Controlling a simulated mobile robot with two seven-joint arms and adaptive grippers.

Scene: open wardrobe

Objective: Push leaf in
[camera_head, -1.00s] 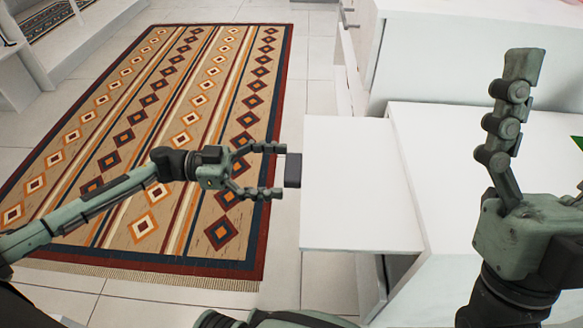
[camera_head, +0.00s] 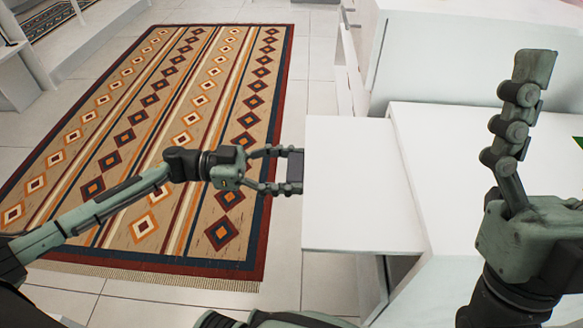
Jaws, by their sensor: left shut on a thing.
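The leaf (camera_head: 355,190) is a flat white panel that sticks out to the left from a white cabinet (camera_head: 470,170) in the head view. A small dark handle (camera_head: 295,164) is at the leaf's left edge. My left gripper (camera_head: 296,170) is at that edge, with its fingers on either side of the handle and shut on it. My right gripper (camera_head: 528,72) is raised over the cabinet top at the right, fingers pointing up. It shows side-on, so its opening cannot be judged.
A patterned rug (camera_head: 160,130) lies on the pale tiled floor at the left. Taller white furniture (camera_head: 440,60) stands behind the cabinet. A green item (camera_head: 578,142) shows at the right edge. The floor between rug and leaf is clear.

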